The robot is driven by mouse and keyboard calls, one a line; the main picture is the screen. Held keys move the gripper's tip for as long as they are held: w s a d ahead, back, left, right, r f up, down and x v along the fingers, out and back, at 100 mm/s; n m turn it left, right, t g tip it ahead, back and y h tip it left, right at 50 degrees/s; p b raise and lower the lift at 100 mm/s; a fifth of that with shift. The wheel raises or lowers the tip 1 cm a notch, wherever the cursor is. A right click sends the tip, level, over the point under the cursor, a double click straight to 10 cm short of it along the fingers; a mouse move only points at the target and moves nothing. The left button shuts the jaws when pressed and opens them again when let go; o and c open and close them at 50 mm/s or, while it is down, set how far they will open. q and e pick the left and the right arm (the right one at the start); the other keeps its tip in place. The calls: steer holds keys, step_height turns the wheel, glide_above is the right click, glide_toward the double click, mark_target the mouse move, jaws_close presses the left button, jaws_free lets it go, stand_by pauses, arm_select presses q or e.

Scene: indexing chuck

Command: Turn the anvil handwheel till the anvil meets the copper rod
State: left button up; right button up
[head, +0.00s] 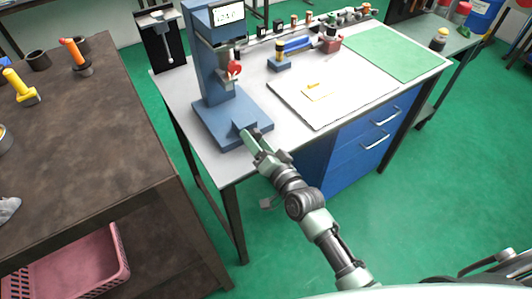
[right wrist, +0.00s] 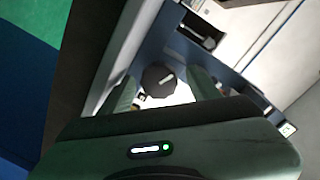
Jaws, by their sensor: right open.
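A blue upright machine (head: 205,70) with a small display and a red round part (head: 234,69) stands on a blue base (head: 215,122) at the bench's left end. My right gripper (head: 255,137) is at the front edge of that base. In the right wrist view, a dark round knob with a pale mark (right wrist: 158,79), which looks like the anvil handwheel, shows between the two fingers of the open right gripper (right wrist: 163,86). I cannot tell whether the fingers touch it. The copper rod and the anvil cannot be made out. My left gripper is not in view.
The white bench (head: 240,160) also carries a pale board (head: 345,100) with a small yellow piece (head: 313,87), a green mat (head: 400,50) and several small items along the back. A brown table (head: 90,130) stands left, with a gap between.

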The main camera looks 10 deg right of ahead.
steer(key=shift+f+n+b, duration=0.35)
steer(key=shift+n+b, duration=0.3)
steer(key=shift+n, duration=0.25)
steer(key=n+b, duration=0.4)
steer(key=n, duration=0.1)
steer(key=n+t+b, duration=0.1)
steer(key=n+b, duration=0.1)
steer(key=shift+f+n, duration=0.3)
steer(key=v, duration=0.8)
steer(key=s+d+f+g+h+p, duration=0.1)
steer(key=s+f+g, duration=0.2)
steer(key=f, duration=0.7)
steer(key=s+d+f+g+h+p, duration=0.1)
steer(key=s+d+f+g, duration=0.1)
steer(key=f, duration=0.9)
steer(key=s+d+f+g+h+p, duration=0.1)
steer(key=s+f+g, duration=0.2)
steer(key=s+f, duration=0.3)
step_height(320, 180, down, 5)
steer(key=shift+s+d+f+g+p, duration=0.1)
steer(key=shift+s+d+g+p, duration=0.05)
steer(key=shift+d+g+p, duration=0.2)
